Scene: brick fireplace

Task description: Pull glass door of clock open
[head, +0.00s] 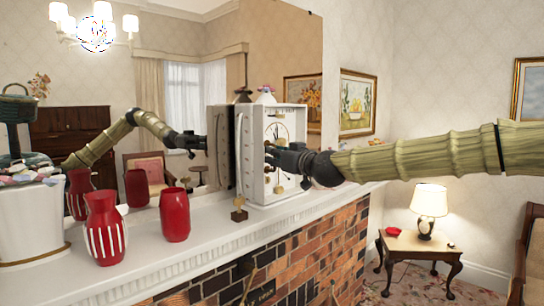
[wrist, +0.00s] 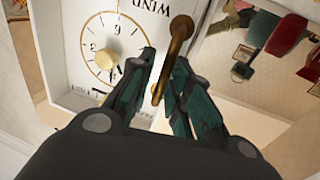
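The white clock (head: 276,150) stands upright on the mantel, its round dial facing right of the picture. The dial shows upside down in the wrist view (wrist: 103,48), with a brass knob near its centre. A curved brass handle (wrist: 174,52) stands out in front of the clock. My gripper (head: 268,152) reaches the clock front from the right. In the wrist view my gripper (wrist: 166,62) has its two fingers on either side of the handle, with a narrow gap at the left finger. The glass is not distinguishable, and the door looks close to the case.
The white mantel (head: 165,248) holds a red striped vase (head: 105,228), a plain red vase (head: 175,214) and a white planter (head: 30,225). A small brass piece (head: 239,211) is by the clock's left foot. A mirror (head: 285,60) behind reflects the clock and my arm. A lamp table (head: 420,246) stands right.

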